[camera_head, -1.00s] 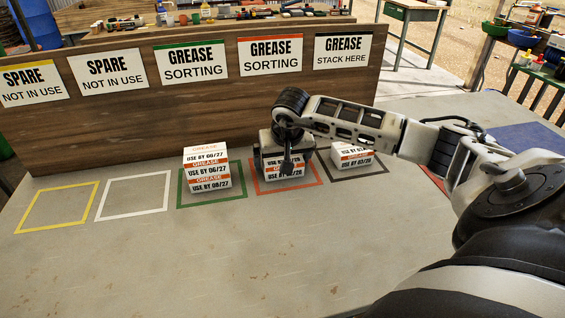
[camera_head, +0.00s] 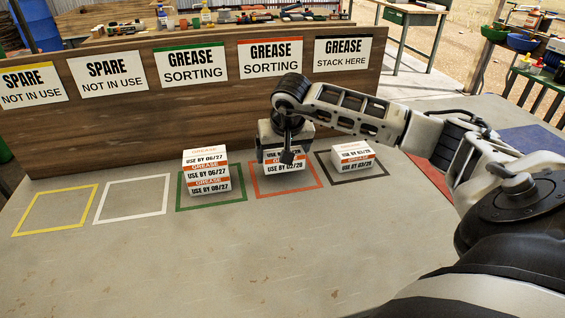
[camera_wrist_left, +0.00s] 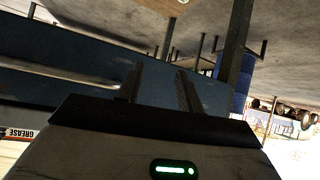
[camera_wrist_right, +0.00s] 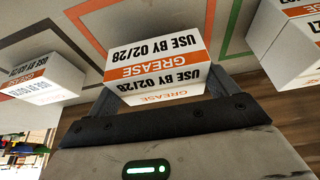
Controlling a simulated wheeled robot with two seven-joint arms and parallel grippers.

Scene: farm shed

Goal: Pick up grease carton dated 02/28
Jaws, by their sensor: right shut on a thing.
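The grease carton dated 02/28 (camera_head: 284,168) is white with orange bands, at the red-outlined square. My right gripper (camera_head: 285,152) comes down from above and is shut on it, hiding part of its top. The right wrist view shows the same carton (camera_wrist_right: 156,66) between the right fingers (camera_wrist_right: 160,92), its 02/28 date readable. The carton seems slightly above the table, but its underside is hidden. My left gripper (camera_wrist_left: 160,88) shows only in its own wrist view, with fingers apart and nothing between them.
Two stacked cartons (camera_head: 207,170) stand in the green square, dated 06/27 and 08/27. A carton dated 03/28 (camera_head: 353,158) sits in the black square under the "stack here" sign (camera_head: 343,52). The yellow (camera_head: 55,210) and white (camera_head: 132,199) squares are empty. A wooden board (camera_head: 150,125) stands behind.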

